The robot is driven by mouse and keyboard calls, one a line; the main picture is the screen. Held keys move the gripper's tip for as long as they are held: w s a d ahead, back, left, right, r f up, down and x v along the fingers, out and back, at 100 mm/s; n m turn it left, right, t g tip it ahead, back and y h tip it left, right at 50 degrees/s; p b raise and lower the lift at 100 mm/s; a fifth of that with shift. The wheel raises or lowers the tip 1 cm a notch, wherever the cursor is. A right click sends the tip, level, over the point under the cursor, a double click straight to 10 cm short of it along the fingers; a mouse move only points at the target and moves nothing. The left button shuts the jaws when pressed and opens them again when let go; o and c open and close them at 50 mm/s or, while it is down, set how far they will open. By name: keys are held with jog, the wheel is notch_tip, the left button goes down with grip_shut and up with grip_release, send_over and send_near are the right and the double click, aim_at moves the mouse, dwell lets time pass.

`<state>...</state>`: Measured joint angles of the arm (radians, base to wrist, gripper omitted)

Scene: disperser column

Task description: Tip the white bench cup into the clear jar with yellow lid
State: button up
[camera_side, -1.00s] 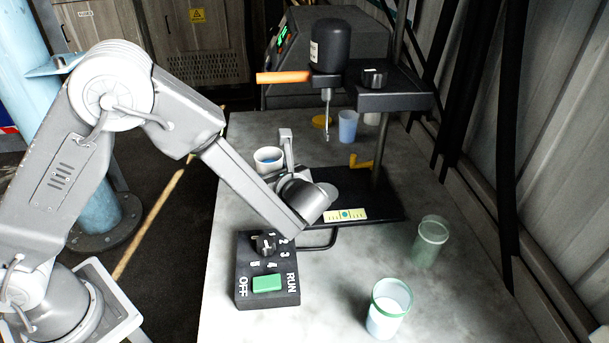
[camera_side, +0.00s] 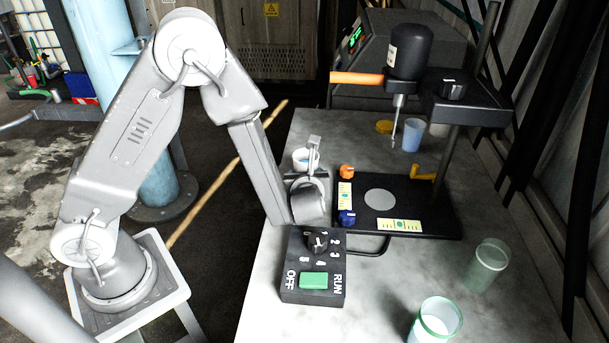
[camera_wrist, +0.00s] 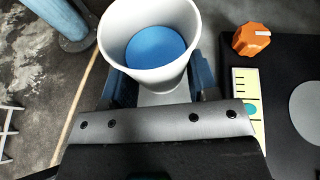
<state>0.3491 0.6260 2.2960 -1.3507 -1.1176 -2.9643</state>
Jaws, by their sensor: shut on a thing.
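The white bench cup (camera_side: 300,163) is held upright in my gripper (camera_side: 313,163), left of the mixer stand. In the wrist view the cup (camera_wrist: 168,76) stands between the two fingers of my gripper (camera_wrist: 158,88), with blue contents low inside. The gripper is shut on it. At the back of the bench stands a clear bluish jar (camera_side: 413,136), open at the top. A yellow lid (camera_side: 384,127) lies on the bench beside it, to its left.
The mixer stand's black base (camera_side: 425,205) lies right of my gripper; its motor (camera_side: 408,52) and shaft hang near the bluish jar. A control box (camera_side: 314,268) is in front. Two greenish jars (camera_side: 487,265) (camera_side: 436,322) stand at front right.

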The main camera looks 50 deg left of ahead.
jog(key=w+d+m+t+h, duration=0.1)
jog(key=d, duration=0.1)
jog(key=w+d+r+m+t+h, duration=0.1)
jog(key=w+d+m, duration=0.1)
jog(key=w+d+r+m+t+h, duration=0.1)
jog(key=w+d, duration=0.1)
jog(key=shift+d+r+m, duration=0.2)
jog(key=shift+d+m, duration=0.05)
jog(key=shift+m, duration=0.05)
jog(key=w+d+m+h, duration=0.1)
jog(key=d, duration=0.2)
jog(key=w+d+r+m+t+h, duration=0.1)
jog(key=d+h, duration=0.1)
jog(key=d, duration=0.1)
jog(key=w+d+m+t+h, duration=0.1)
jog(key=w+d+m, duration=0.1)
jog(key=shift+d+r+h, duration=0.15)
jog(key=shift+d+h, duration=0.15)
jog(key=shift+d, duration=0.1)
jog(key=d+r+m+t+h, duration=0.1)
jog(key=d+r+m+t, duration=0.2)
jog(key=d+m, duration=0.6)
jog(key=d+r+m+t+h, duration=0.2)
jog(key=d+r+m, duration=0.3)
jog(key=d+m, duration=0.5)
jog(key=shift+r+m+t+h, duration=0.3)
jog(key=shift+m+t, duration=0.2)
jog(key=shift+m, duration=1.4)
jog(key=shift+w, duration=0.1)
